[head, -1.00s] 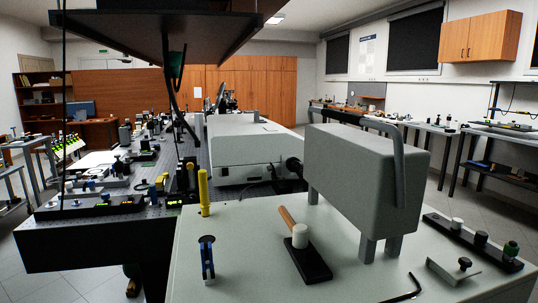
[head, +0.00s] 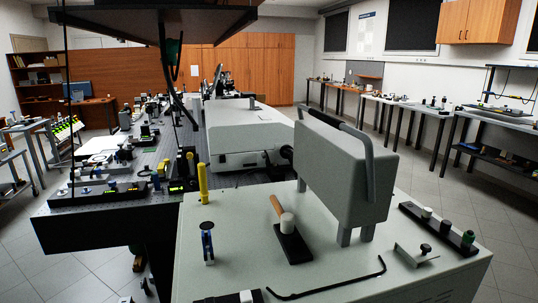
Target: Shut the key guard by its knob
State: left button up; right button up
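I cannot tell for certain which part is the key guard. A small pale metal bracket with a dark knob (head: 425,249) on the front right of the near bench may be it; whether it stands open or shut is too small to tell. Beside it, a black strip (head: 440,231) carries a white, a dark and a green-topped knob. Neither of my grippers is in view.
The pale bench top (head: 330,272) carries a big grey box with a handle (head: 345,172), a wooden-handled piece on a black base (head: 293,246), a blue-and-black post (head: 207,243) and a bent black rod (head: 330,287). A yellow post (head: 203,183) stands at its left.

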aim_at(265, 155)
jog(key=i+l+z, duration=0.2)
jog(key=l, duration=0.2)
jog(key=l+z, duration=0.15)
jog(key=l, duration=0.3)
jog(key=i+l+z, duration=0.25)
jog(key=l+z, duration=0.15)
jog(key=i+l+z, duration=0.3)
jog(key=l+z, duration=0.15)
jog(key=i+l+z, duration=0.6)
jog(key=z, duration=0.2)
jog(key=i+u, duration=0.2)
jog(key=i, duration=0.25)
jog(key=i+l+u, duration=0.1)
jog(key=i+u, duration=0.15)
jog(key=i, duration=0.15)
jog(key=i+l+u, duration=0.2)
jog(key=i, duration=0.25)
jog(key=i+j+u, duration=0.1)
jog(key=i+u, duration=0.95)
jog(key=i+j+u, duration=0.1)
jog(key=i+u, duration=0.95)
jog(key=i+j+u, duration=0.2)
jog(key=i+u, duration=0.15)
jog(key=i+j+u, duration=0.1)
jog(key=i+u, duration=0.25)
jog(key=i, duration=0.1)
